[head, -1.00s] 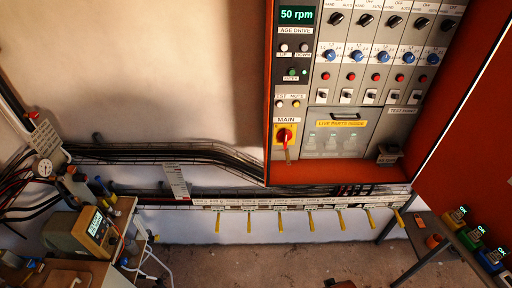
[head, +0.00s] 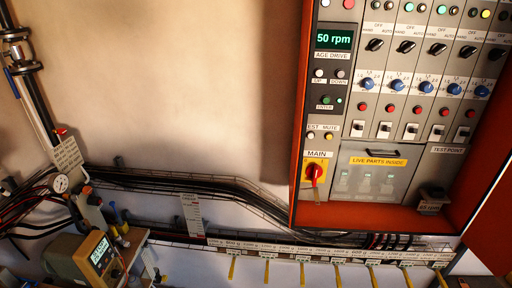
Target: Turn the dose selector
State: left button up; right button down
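The orange-framed control panel (head: 297,190) fills the right of the head view. I see no legible label that reads dose, so I cannot tell which control is the dose selector. A row of blue knobs (head: 396,86) with scales runs across the panel. Above them is a row of black HAND-OFF-AUTO selector knobs (head: 405,46). A red MAIN rotary switch (head: 314,173) sits on a yellow plate at lower left, its handle pointing down. Neither gripper is in view.
A display (head: 334,38) reads 50 rpm. A clear cover marked LIVE PARTS INSIDE (head: 378,161) is closed. Below runs a rail of gram labels with yellow hanging strips (head: 302,272).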

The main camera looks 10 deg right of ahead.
aim_at(466, 52)
jog(key=z, duration=1.55)
